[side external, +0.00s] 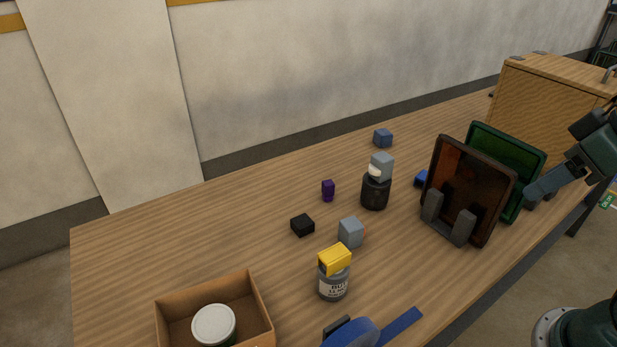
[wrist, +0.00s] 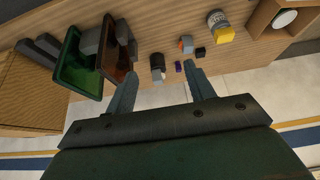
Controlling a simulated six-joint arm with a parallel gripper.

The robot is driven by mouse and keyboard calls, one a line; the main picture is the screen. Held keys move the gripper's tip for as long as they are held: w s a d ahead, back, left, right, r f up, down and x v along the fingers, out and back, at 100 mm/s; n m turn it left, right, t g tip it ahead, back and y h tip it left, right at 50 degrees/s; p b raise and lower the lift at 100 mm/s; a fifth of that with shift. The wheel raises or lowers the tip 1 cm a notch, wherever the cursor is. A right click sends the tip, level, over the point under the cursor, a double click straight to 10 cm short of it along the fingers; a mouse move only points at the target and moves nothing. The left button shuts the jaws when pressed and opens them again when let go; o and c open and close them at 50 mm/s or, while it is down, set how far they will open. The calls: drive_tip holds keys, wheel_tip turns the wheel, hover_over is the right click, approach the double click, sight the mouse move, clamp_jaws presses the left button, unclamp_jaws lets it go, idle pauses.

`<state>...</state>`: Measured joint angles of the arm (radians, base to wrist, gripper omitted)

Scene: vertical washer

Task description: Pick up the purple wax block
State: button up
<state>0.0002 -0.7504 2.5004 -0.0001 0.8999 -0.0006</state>
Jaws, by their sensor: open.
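The purple wax block (side external: 328,190) stands upright on the wooden table, left of a dark cylinder, in the side external view. It is small in the wrist view (wrist: 178,66), beside the cylinder and close to the tip of the right finger in the picture. My gripper (side external: 533,190) is at the right edge of the side external view, beyond the two upright trays and well away from the block. In the wrist view my gripper (wrist: 160,74) has its fingers wide apart with nothing held between them.
The dark cylinder (side external: 375,193) carries a grey cube (side external: 381,166). A black block (side external: 302,225), another grey cube (side external: 350,232) and a can with a yellow block (side external: 334,260) stand nearby. Orange (side external: 468,185) and green (side external: 522,165) trays stand right. An open box (side external: 262,305) holds a white-topped container.

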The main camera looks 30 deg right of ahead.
drive_tip(key=shift+w+r, duration=0.1)
drive_tip(key=shift+w, duration=0.05)
drive_tip(key=shift+c, duration=0.2)
idle(0.5)
drive_tip(key=m+g, duration=0.2)
drive_tip(key=m, duration=0.1)
hover_over(328, 182)
drive_tip(key=s, duration=0.3)
wheel_tip(328, 182, down, 18)
drive_tip(key=shift+s+a+r+h, duration=0.1)
drive_tip(key=shift+a+h, duration=0.3)
drive_tip(key=shift+x, duration=4.3)
drive_tip(key=shift+s, duration=0.15)
